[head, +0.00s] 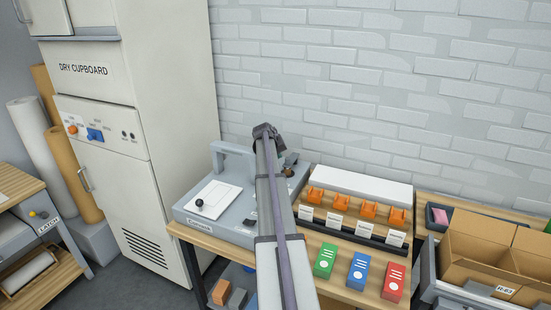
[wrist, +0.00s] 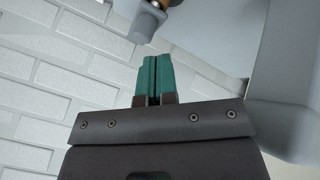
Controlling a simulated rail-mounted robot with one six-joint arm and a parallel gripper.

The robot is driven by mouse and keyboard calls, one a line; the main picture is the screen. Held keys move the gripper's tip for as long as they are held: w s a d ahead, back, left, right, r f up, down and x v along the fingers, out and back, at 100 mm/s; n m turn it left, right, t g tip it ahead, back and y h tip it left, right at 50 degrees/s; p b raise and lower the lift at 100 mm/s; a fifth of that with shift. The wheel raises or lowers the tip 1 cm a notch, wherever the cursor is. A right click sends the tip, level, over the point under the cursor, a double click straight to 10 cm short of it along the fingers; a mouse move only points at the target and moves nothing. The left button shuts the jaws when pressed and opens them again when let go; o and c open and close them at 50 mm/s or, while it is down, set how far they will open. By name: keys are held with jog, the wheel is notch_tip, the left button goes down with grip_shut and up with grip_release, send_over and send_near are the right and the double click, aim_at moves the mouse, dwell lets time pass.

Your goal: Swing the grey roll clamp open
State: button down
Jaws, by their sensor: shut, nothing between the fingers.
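A grey machine (head: 185,212) sits on the wooden bench in the head view, left of and partly behind my arm. A grey arched bar (head: 232,149) rises at its back left; I cannot tell for certain whether this is the roll clamp. In the wrist view, a small grey block (wrist: 148,22) with a brown end lies just beyond my fingertips, and a large grey part fills the right side. My gripper (wrist: 152,60) has green fingers, shut and empty, apart from the block in the picture. Its fingertips are hidden in the head view.
Right of my arm are orange holders (head: 340,202), green, blue and red boxes (head: 358,272) and a cardboard box (head: 480,250). The dry cupboard (head: 115,130) stands left; a brick wall is behind.

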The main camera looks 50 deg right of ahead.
aim_at(285, 163)
jog(key=b+x, duration=0.2)
jog(key=x, duration=0.3)
jog(key=shift+b, duration=0.35)
jog(key=shift+a+r, duration=0.1)
jog(key=shift+s, duration=0.15)
jog(key=shift+s+n+t, duration=0.25)
jog(key=shift+n+t, duration=0.05)
jog(key=shift+n, duration=0.1)
